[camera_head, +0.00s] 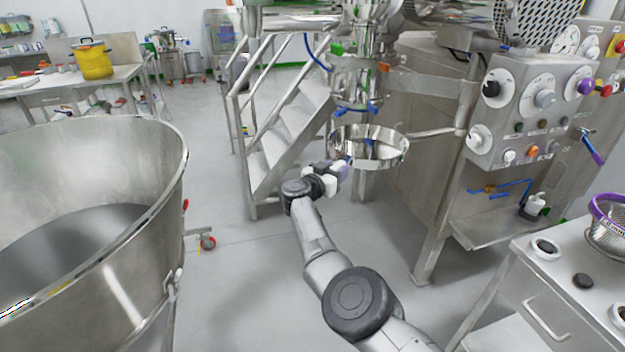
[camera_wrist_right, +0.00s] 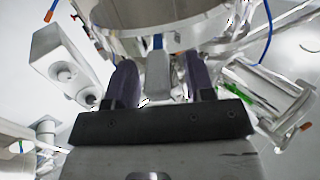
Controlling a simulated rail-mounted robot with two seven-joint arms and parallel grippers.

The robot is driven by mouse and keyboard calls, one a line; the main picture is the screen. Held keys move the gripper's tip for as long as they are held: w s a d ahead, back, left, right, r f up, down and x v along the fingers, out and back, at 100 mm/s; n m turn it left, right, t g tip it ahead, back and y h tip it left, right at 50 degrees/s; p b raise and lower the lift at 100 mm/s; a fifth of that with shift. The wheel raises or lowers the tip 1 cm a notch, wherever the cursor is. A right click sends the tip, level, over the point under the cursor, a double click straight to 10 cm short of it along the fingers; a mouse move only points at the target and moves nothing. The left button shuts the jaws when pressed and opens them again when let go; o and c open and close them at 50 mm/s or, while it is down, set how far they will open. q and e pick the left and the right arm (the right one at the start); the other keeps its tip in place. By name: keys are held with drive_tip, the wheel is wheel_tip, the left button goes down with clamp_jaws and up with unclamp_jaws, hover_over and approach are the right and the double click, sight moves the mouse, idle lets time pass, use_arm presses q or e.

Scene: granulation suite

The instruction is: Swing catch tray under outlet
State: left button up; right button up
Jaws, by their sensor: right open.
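The catch tray (camera_head: 395,158) is a round, shallow steel pan at the top centre of the head view, on an arm from the machine at right. It appears below and slightly right of the steel outlet (camera_head: 357,88), which has blue clamps; exact alignment is unclear. My right gripper (camera_head: 343,168) is at the tray's near left rim. In the right wrist view its two dark fingers (camera_wrist_right: 160,82) are open, with a grey and blue handle-like piece (camera_wrist_right: 158,68) showing between them, below the tray's wall (camera_wrist_right: 165,38). Contact cannot be told. My left gripper is not visible.
A large steel bowl (camera_head: 150,215) fills the left. Metal stairs (camera_head: 290,130) stand behind my right arm. The machine's control panel (camera_head: 535,100) and a steel side table (camera_head: 530,285) are at right. Open floor (camera_head: 240,270) lies between bowl and arm.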

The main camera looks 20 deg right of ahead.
drive_tip(key=p+v, duration=1)
drive_tip(key=v, duration=0.2)
drive_tip(key=shift+s, duration=0.1)
idle(0.4)
